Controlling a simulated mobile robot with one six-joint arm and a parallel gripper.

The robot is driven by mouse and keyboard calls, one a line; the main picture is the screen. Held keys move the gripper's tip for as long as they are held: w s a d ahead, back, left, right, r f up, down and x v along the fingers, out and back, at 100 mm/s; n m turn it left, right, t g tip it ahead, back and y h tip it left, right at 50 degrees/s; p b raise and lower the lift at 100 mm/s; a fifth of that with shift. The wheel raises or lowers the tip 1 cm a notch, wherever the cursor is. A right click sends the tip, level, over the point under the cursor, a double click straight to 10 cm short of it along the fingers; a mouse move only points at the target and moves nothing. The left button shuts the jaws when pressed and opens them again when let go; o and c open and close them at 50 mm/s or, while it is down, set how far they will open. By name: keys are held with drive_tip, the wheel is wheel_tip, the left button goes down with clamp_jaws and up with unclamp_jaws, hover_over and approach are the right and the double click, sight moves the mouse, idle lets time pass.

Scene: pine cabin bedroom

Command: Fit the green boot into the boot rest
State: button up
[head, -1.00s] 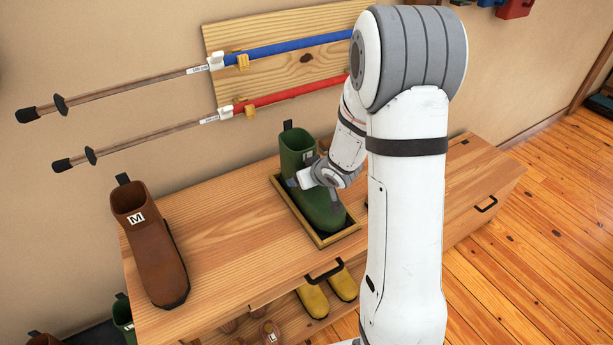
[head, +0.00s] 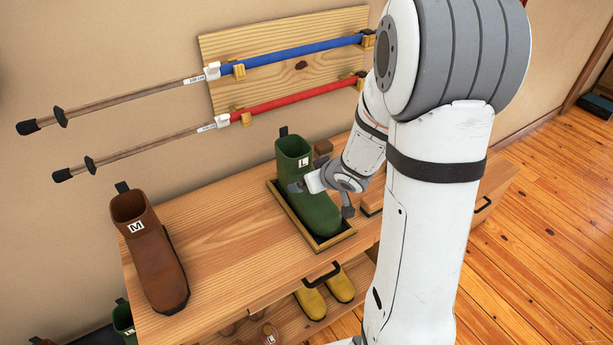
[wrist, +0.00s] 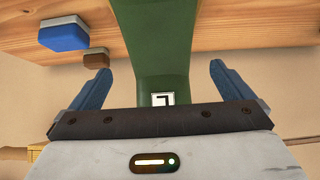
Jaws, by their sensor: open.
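The green boot (head: 312,198), with a white L label, stands upright in the boot rest (head: 331,242), a shallow wooden-rimmed tray on the bench top. Its sole lies inside the rim as far as I can see. My gripper (head: 320,196) is beside the boot's shaft, on its right side, and is open. In the wrist view the green boot (wrist: 152,50) shows between the two spread blue fingers of my gripper (wrist: 160,85), with a gap on each side. The boot's far side is hidden.
A brown boot (head: 150,250) labelled M stands on the left of the bench (head: 225,225). Yellow boots (head: 325,293) sit on the shelf below. Blue (head: 290,53) and red (head: 290,98) poles hang on the wall behind. A blue block (wrist: 65,33) and a brown block (wrist: 96,60) show in the wrist view.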

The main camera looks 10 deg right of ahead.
drive_tip(key=s+d+r+m+g+h+p, duration=0.1)
drive_tip(key=s+d+r+m+h, duration=0.3)
drive_tip(key=s+r, duration=0.55)
drive_tip(key=s+a+r+g, duration=0.2)
drive_tip(key=s, duration=0.5)
drive_tip(key=s+a+r+g+y, duration=0.1)
drive_tip(key=s+a+r+g, duration=0.1)
drive_tip(key=s, duration=0.4)
drive_tip(key=shift+s+a+r+g, duration=0.3)
drive_tip(key=shift+s+a+r, duration=0.1)
drive_tip(key=shift+a+r, duration=0.4)
